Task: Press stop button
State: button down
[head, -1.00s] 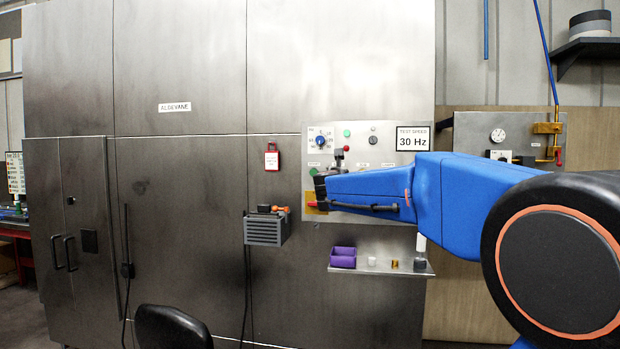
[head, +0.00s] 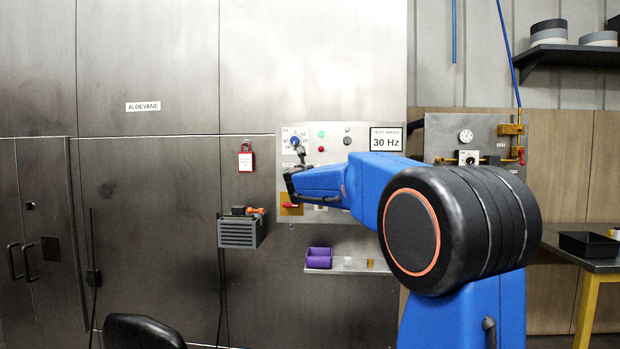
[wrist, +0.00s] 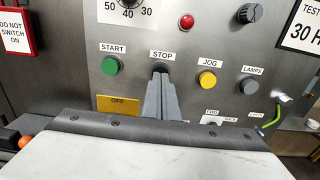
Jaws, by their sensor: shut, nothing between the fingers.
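The control panel (head: 337,156) is on the front of the steel cabinet. In the wrist view, the STOP label (wrist: 163,55) is at the middle of the panel, between the green START button (wrist: 110,65) and the yellow JOG button (wrist: 207,79). My gripper (wrist: 160,72) has its fingers together, with the tips just below the STOP label. In the head view my gripper (head: 300,150) is in front of the panel's left part.
A red lamp (wrist: 187,21), a grey LAMPS button (wrist: 249,86) and a yellow OFF plate (wrist: 118,104) surround the fingers. A red tag (head: 245,160) hangs left of the panel. Below are a grey box (head: 238,233) and a shelf with a purple bin (head: 319,257).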

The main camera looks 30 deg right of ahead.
jog(key=shift+w+d, duration=0.25)
jog(key=shift+w, duration=0.1)
dwell(0.3)
jog(key=shift+w+d, duration=0.35)
jog(key=shift+w, duration=0.2)
jog(key=shift+s, duration=0.1)
jog(key=shift+v, duration=2.75)
